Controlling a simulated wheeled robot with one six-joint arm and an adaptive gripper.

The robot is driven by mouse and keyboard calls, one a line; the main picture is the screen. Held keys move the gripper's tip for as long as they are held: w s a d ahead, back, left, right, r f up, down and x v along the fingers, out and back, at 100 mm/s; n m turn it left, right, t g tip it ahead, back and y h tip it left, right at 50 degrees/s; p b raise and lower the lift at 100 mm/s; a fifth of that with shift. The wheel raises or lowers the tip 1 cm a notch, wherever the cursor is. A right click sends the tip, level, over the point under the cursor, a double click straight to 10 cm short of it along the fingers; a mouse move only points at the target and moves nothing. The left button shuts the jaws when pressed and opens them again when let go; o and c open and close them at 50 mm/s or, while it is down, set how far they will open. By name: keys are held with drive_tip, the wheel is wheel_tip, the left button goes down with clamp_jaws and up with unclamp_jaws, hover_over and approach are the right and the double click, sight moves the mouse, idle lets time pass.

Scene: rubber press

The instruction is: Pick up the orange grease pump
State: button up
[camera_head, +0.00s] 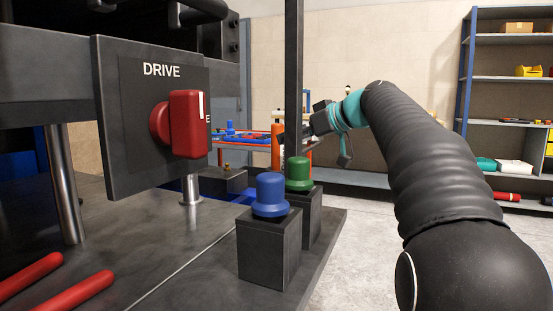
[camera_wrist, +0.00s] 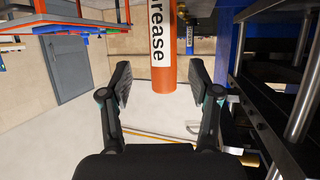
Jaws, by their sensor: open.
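The orange grease pump (camera_wrist: 164,74) is an orange cylinder with a white label lettered "rease" in the wrist view. It runs down from the top edge at the middle, and its upper part is cut off. My gripper (camera_wrist: 159,82) is open, with one finger on each side of the pump in the wrist picture. Gaps show on both sides; whether the pump is between the fingertips or beyond them I cannot tell.
A dark press with a red DRIVE knob (camera_head: 187,124) fills the left. A blue button (camera_head: 270,195) and a green button (camera_head: 299,174) stand on dark blocks. A workbench (camera_head: 252,143) is behind. Shelves (camera_head: 500,78) stand at right. Pale floor (camera_head: 345,270) is clear.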

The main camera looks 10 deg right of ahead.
sight(277, 160)
drive_tip(key=shift+x, duration=2.6)
drive_tip(key=shift+s+a, duration=0.15)
clamp_jaws()
